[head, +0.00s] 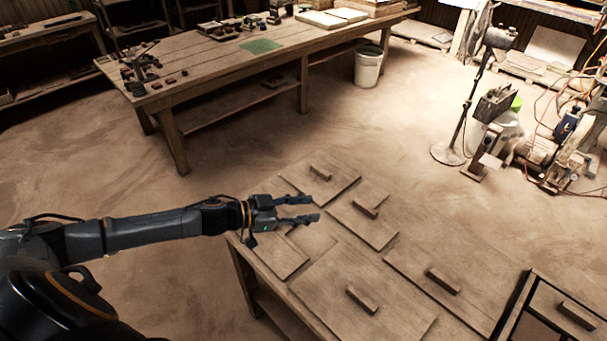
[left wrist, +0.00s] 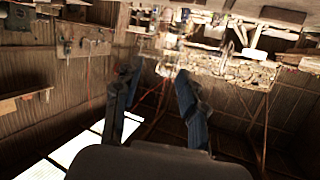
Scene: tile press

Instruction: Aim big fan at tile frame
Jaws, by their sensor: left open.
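A tall pedestal stand with a dark head, which looks like the big fan (head: 499,38), stands on the floor at the upper right of the head view. Its round base is on bare floor and its head is seen from the side. A dark-edged wooden frame (head: 517,302), possibly the tile frame, lies at the lower right and is cut off by the picture edge. My left gripper (head: 314,208) is open and empty above the left part of the low table, far from the fan. Its open fingers (left wrist: 155,80) also show in the left wrist view. My right gripper is not in view.
The low table holds several flat wooden boards (head: 345,290) with block handles. A long workbench (head: 200,72) with small items stands at the back, a white bucket (head: 368,68) beside it. Machines and cables (head: 560,140) crowd the right. The middle floor is clear.

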